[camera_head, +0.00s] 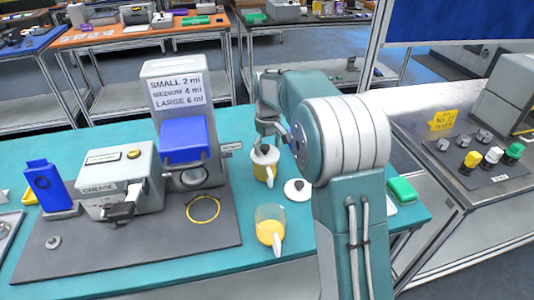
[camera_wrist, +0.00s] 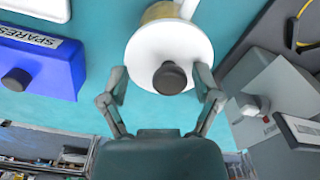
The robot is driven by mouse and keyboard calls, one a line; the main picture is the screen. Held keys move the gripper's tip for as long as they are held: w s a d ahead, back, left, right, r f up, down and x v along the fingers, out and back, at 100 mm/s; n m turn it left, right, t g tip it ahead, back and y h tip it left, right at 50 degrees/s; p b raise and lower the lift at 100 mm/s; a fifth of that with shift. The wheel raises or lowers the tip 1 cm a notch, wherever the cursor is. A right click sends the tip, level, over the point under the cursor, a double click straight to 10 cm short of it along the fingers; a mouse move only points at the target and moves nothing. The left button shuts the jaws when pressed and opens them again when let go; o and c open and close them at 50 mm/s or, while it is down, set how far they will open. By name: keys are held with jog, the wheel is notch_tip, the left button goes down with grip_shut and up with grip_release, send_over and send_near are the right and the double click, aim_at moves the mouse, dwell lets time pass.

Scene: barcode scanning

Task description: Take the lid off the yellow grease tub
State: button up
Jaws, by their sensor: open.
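A yellow tub (camera_head: 262,173) with a pale handle stands upright on the teal table, under my gripper (camera_head: 265,133). Its white lid (camera_wrist: 150,45) with a dark round knob (camera_wrist: 172,78) sits on top in the wrist view. My gripper (camera_wrist: 161,72) is open, its fingers on either side of the knob and apart from it. A little of the tub's yellowish side (camera_wrist: 160,12) shows past the lid; the rest is hidden. A second tub (camera_head: 270,226) with yellow contents stands open nearer the front. A loose white lid (camera_head: 298,189) with a dark knob lies between them.
A grey dispenser (camera_head: 180,105) with a blue part and a grey GREASE box (camera_head: 118,180) stand left on a dark mat (camera_head: 160,245). A yellow ring (camera_head: 203,208) lies on it. A blue SPARES box (camera_wrist: 40,65) shows in the wrist view. A green block (camera_head: 402,190) lies right.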

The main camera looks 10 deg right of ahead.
jog(key=shift+a, duration=0.25)
jog(key=c, duration=0.6)
jog(key=shift+a, duration=0.25)
jog(key=c, duration=0.4)
jog(key=shift+a, duration=0.15)
jog(key=shift+c, duration=0.2)
